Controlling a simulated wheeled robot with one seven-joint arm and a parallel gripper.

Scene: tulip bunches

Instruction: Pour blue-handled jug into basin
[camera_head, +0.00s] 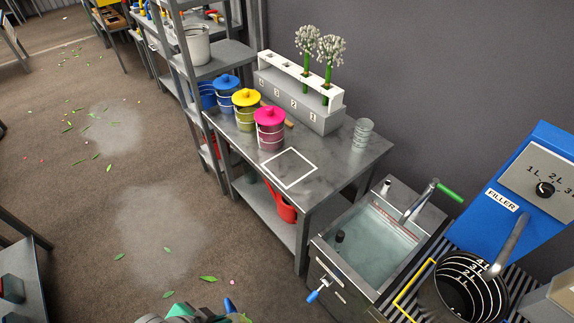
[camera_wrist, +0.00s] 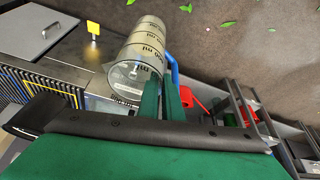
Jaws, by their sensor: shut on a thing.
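The jug (camera_wrist: 138,62) is clear with dark measuring marks and a blue handle (camera_wrist: 172,68). In the wrist view it lies ahead of my gripper (camera_wrist: 172,98), whose green fingers are shut on the handle. The jug looks tilted in that view, and I cannot tell whether it holds liquid. In the head view only part of my gripper (camera_head: 198,315) shows at the bottom edge, with a bit of blue beside it. The basin (camera_head: 345,275) is a grey metal sink with water in it, to the right of my gripper. A green-handled tap stands at its back.
A blue filler (camera_head: 530,190) and a dark marked pot (camera_head: 468,290) stand right of the basin. A blue-handled valve (camera_head: 318,292) juts from the basin's front. The grey table (camera_head: 335,170) holds several lidded pails. A red watering can (camera_head: 282,208) sits below.

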